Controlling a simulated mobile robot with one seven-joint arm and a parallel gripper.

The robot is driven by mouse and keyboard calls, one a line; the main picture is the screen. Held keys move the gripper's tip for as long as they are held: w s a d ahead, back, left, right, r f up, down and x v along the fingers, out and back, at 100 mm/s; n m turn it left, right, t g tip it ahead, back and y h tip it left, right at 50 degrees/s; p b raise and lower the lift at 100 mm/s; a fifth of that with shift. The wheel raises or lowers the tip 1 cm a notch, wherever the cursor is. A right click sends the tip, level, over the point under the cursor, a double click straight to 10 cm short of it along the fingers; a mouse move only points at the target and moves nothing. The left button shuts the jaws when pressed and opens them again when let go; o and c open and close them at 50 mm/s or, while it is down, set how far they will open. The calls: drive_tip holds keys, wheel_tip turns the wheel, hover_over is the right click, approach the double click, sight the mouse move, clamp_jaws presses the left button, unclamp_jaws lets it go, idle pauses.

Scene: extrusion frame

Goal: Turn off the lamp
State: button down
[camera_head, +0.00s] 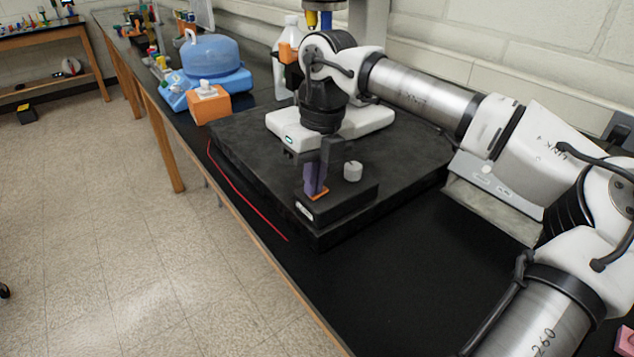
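A small black control box (343,204) sits at the front corner of a thick black slab (245,150) on the bench. A pale round knob (353,171) stands on its top right. A small orange part (319,194) shows on its top left, perhaps a switch. My gripper (321,165) hangs over the left part of the box, pointing down. A purple upright piece at its tip meets or nearly meets the orange part; I cannot tell if they touch. The finger gap is unclear. No lamp head is clearly visible; my arm hides part of the slab.
An orange tissue box (209,105) and a blue rounded container (210,58) stand left of the slab. A white bottle (283,70) stands behind it. A red cord (243,194) lies along the bench's front edge. The bench in front of the slab is clear.

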sight(325, 187)
drive_tip(key=shift+s+f, duration=0.2)
drive_tip(key=shift+f, duration=0.3)
drive_tip(key=shift+w+d+r, duration=0.1)
drive_tip(key=shift+w+d, duration=0.3)
drive_tip(key=shift+d, duration=0.1)
drive_tip(key=shift+w+d+r+p, duration=0.1)
drive_tip(key=shift+p, duration=0.25)
drive_tip(key=shift+r, duration=0.3)
wheel_tip(325, 187, up, 5)
drive_tip(key=p, duration=0.3)
drive_tip(key=shift+w+p, duration=0.1)
drive_tip(key=shift+p, duration=0.25)
wheel_tip(325, 187, up, 9)
drive_tip(key=b, duration=0.2)
drive_tip(key=shift+w+d+b, duration=0.3)
drive_tip(key=shift+d, duration=0.05)
